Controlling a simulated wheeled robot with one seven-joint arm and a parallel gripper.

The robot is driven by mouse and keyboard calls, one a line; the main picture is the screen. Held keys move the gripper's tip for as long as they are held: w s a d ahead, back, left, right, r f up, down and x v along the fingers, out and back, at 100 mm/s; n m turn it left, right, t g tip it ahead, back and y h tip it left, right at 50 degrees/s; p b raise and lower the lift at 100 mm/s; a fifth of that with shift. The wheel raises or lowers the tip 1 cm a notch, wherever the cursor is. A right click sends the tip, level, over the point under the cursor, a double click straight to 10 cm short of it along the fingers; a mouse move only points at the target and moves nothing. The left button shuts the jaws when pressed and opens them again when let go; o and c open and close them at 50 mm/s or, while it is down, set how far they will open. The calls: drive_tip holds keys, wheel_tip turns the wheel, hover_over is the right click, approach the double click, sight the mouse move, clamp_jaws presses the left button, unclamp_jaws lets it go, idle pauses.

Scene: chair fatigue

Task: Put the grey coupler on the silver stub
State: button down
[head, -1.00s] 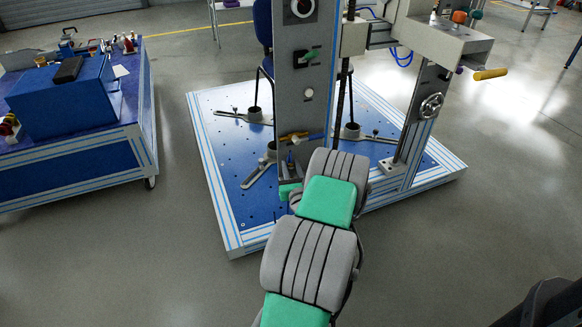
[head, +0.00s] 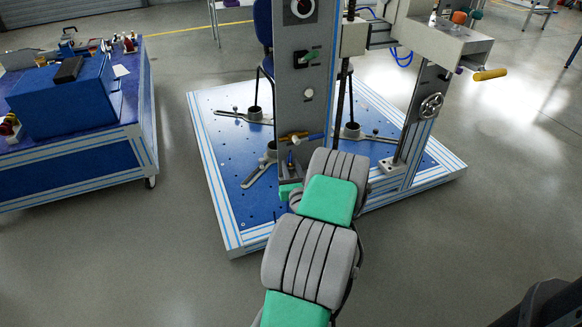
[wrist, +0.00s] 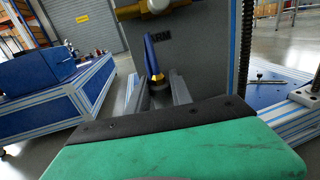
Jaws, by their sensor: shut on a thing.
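My gripper (wrist: 160,97) shows its two grey fingers beyond the green pad in the wrist view. They are shut on a dark grey piece (wrist: 160,84), which I take for the grey coupler. A blue and yellow pointed part (wrist: 152,55) stands up from it. The fitting (wrist: 160,6) also shows at the wrist view's top edge, apart from the held piece.
The grey column (head: 298,95) stands on a blue perforated platform (head: 232,190) with metal chair-base arms on it. A second post with a handwheel (head: 431,105) is to the right. A blue workbench (head: 70,165) stands left. The floor between is clear.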

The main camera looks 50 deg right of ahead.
sight(292, 176)
drive_tip(key=shift+f+b, duration=1.25)
drive_tip(key=shift+f, duration=0.3)
drive_tip(key=c, duration=1.1)
unclamp_jaws()
drive_tip(key=shift+o, duration=0.2)
drive_tip(key=v, duration=0.7)
drive_tip(key=shift+s+a+b, duration=0.25)
drive_tip(key=shift+s+b, duration=0.05)
drive_tip(key=shift+b, duration=0.05)
